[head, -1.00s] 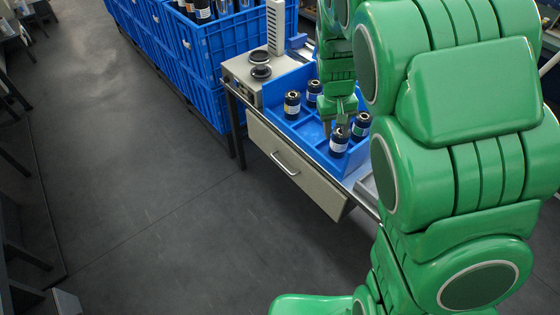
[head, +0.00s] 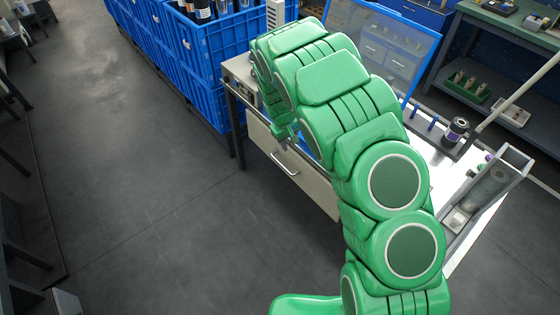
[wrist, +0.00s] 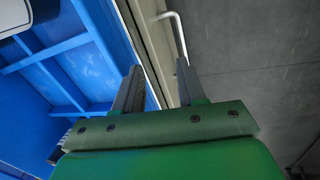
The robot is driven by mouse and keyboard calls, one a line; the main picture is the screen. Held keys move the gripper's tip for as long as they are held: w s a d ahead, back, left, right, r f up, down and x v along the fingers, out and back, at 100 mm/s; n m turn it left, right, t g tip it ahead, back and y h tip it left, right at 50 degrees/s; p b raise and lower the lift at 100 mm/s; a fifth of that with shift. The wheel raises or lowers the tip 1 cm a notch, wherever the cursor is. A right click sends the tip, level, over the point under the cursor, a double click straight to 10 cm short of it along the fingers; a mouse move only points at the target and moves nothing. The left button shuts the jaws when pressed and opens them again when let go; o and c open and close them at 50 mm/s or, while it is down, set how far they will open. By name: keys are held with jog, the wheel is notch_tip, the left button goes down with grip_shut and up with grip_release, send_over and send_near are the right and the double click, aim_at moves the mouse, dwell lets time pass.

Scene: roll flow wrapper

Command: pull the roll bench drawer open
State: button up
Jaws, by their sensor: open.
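The roll bench drawer has a beige front (head: 318,187) under the bench top, and it looks shut. Its pale bar handle (head: 285,164) is on that front. My gripper (head: 291,139) is just above the handle at the bench's front edge, partly hidden by my arm in the head view. In the wrist view my gripper (wrist: 158,82) is open and empty. The handle (wrist: 176,35) shows beyond the fingertips, nearer the right finger, and is apart from them. The drawer front's edge (wrist: 152,40) runs between the fingers.
A blue divided tray (wrist: 60,60) lies on the bench beside the left finger. The grey floor (head: 160,190) in front of the drawer is clear. A dark-capped roll (head: 456,131) stands at the right.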

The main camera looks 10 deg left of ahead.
jog(key=n, duration=0.1)
send_near(281, 163)
jog(key=shift+x, duration=4)
jog(key=shift+s, duration=0.1)
grip_shut()
